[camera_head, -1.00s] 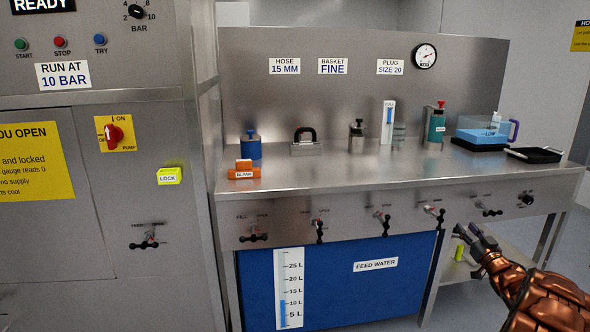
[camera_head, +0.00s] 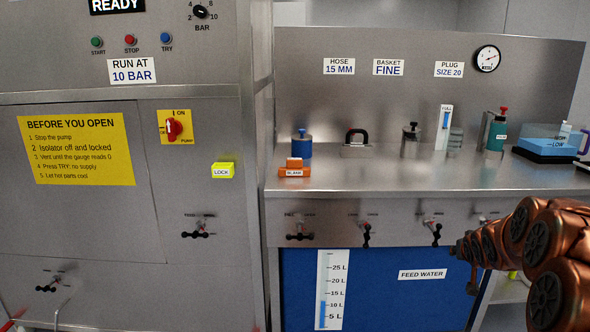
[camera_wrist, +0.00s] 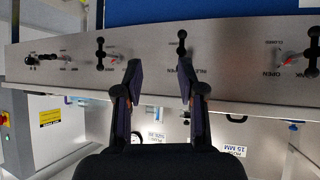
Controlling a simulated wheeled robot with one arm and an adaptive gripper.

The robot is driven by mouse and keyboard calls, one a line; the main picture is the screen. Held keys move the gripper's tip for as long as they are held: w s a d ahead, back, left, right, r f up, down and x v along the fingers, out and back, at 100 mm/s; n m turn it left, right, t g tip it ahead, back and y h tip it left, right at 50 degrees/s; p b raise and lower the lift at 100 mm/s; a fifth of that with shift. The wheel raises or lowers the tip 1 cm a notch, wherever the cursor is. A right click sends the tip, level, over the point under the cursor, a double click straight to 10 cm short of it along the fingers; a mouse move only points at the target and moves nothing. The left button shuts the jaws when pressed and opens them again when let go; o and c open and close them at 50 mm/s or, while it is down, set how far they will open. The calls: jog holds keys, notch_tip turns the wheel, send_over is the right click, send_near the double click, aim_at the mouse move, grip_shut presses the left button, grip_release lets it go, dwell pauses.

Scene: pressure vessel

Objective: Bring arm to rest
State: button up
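My gripper shows in the wrist view (camera_wrist: 160,85), with its two dark fingers spread apart and nothing between them. Beyond the fingers lies the bench's front panel (camera_wrist: 225,70) with its black-handled valves, upside down in this view. In the head view my copper-coloured arm fills the lower right, in front of the bench. The gripper's fingers cannot be made out there.
The steel bench (camera_head: 400,183) carries a blue canister (camera_head: 302,147), an orange blank (camera_head: 295,168) and a teal bottle (camera_head: 498,132). A control cabinet (camera_head: 90,220) with a red isolator switch (camera_head: 173,128) and yellow lock (camera_head: 222,170) stands at left. Valve handles stick out from the bench front.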

jog(key=s+a+f+n+g+y, duration=0.1)
jog(key=s+a+g, duration=0.3)
jog(key=s+a, duration=0.9)
jog(key=s+a+f+n+g+y, duration=0.15)
jog(key=s+a+g, duration=0.35)
jog(key=s, duration=1.3)
jog(key=s+a+n+g+y, duration=0.1)
jog(key=s+a+g+y, duration=0.15)
jog(key=s+a, duration=1.1)
jog(key=s+d+r+p, duration=0.1)
jog(key=r+p, duration=1)
jog(key=r, duration=0.1)
jog(key=s+d+r+h+p, duration=0.1)
jog(key=s+r+p, duration=0.1)
jog(key=r+p, duration=1)
jog(key=shift+d, duration=0.35)
jog(key=shift+s+a+f, duration=0.1)
